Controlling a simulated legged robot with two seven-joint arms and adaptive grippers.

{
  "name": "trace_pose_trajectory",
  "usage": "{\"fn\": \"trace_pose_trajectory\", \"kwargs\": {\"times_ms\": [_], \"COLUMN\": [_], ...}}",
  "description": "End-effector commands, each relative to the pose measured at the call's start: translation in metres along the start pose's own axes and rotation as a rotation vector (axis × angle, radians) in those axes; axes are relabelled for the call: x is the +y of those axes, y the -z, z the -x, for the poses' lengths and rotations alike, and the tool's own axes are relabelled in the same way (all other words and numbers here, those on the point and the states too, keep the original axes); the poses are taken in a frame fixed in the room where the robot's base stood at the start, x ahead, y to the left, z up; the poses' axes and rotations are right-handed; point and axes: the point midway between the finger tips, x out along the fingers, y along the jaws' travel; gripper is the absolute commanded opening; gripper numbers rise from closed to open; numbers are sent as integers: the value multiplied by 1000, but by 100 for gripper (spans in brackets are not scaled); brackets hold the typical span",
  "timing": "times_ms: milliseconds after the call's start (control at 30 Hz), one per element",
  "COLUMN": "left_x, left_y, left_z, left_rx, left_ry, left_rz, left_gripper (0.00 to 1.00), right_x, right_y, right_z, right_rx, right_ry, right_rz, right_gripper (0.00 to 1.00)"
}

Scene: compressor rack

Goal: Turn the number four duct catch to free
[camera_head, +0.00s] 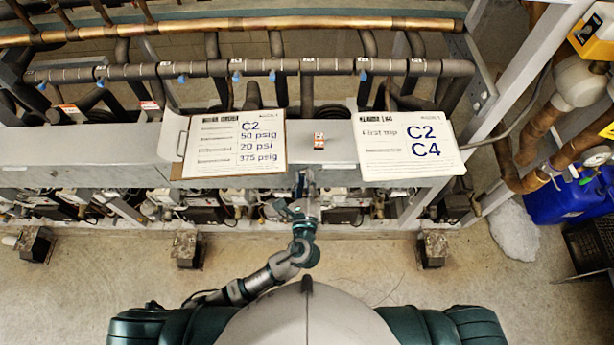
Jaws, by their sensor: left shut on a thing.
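The long grey duct (330,158) runs across the rack at mid-height. My left arm comes up from the lower left, and my left gripper (304,181) is at the duct's front lower edge, between the two placards. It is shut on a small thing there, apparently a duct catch. The fingers hide most of it, so its turn position and number cannot be read. My right gripper is not in view.
A C2 pressure placard (235,147) and a "First trip" C2 C4 placard (409,145) stand at the duct, left and right of my gripper. A small red-and-white tag (319,141) is on the duct. Insulated pipes (240,70) run behind. A blue container (570,200) stands at right.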

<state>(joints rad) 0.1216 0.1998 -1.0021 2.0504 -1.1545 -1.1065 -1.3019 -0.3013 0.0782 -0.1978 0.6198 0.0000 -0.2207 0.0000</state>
Motion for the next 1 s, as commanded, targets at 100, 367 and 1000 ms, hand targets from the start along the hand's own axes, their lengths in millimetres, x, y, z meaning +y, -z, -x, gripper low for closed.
{"fn": "trace_pose_trajectory", "kwargs": {"times_ms": [100,367,1000], "left_x": [1,-1,0], "left_y": [-6,0,11], "left_z": [-4,-5,-2], "left_rx": [-21,-14,2], "left_ry": [-11,-16,-19], "left_rz": [-4,-6,356], "left_gripper": [0,0,0], "right_x": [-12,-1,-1], "right_y": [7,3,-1], "right_z": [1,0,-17], "right_rx": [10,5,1], "right_ry": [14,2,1], "right_rz": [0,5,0], "right_gripper": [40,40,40]}}
